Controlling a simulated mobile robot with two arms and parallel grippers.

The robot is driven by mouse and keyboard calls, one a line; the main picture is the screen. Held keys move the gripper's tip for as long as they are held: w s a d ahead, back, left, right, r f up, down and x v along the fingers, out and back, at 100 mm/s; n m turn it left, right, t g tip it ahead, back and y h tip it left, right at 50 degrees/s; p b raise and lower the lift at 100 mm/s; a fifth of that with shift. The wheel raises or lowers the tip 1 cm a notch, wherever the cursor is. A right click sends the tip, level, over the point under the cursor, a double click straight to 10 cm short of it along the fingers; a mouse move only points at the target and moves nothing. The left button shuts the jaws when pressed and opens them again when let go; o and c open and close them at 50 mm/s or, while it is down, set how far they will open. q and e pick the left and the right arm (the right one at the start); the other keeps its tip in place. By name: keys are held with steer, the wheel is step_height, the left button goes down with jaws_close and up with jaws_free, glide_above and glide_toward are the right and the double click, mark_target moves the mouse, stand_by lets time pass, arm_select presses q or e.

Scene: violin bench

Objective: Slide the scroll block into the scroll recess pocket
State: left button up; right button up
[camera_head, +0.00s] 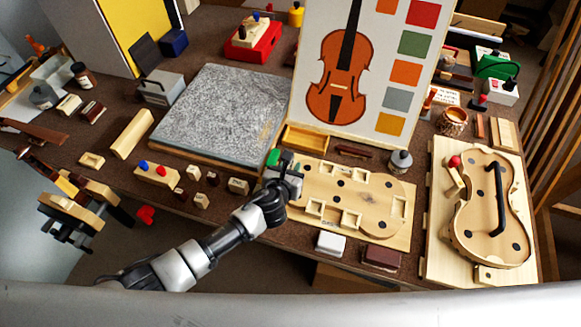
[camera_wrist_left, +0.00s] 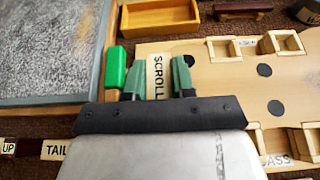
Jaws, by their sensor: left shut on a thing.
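The scroll block (camera_wrist_left: 158,77), a pale piece lettered SCROLL, is between the green fingertips of my left gripper (camera_wrist_left: 157,82), which is shut on it. In the head view my left gripper (camera_head: 284,174) is at the left end of the pale wooden mould board (camera_head: 385,205), which also shows in the left wrist view (camera_wrist_left: 225,90). The scroll recess pocket cannot be made out; the gripper and block cover that end. I cannot tell whether the block is inside the pocket or above it. My right gripper is not in view.
A green piece (camera_wrist_left: 116,67) stands just left of the fingers. A grey stone slab (camera_head: 225,110) lies left of the board, and a wooden tray (camera_head: 305,138) lies behind it. Small labelled blocks (camera_head: 238,185) sit left. A violin-shaped assembly (camera_head: 490,210) is at right.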

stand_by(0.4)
arm_select(q)
steer(key=shift+f+b, duration=0.7)
steer(key=shift+f, duration=0.3)
steer(key=shift+r, duration=0.15)
steer(key=shift+r+p, duration=0.6)
steer(key=shift+p, duration=0.25)
steer(key=shift+p, duration=0.4)
stand_by(1.3)
steer(key=shift+f+b, duration=0.65)
steer(key=shift+f, duration=0.1)
steer(key=o, duration=1)
steer(key=shift+c, duration=0.2)
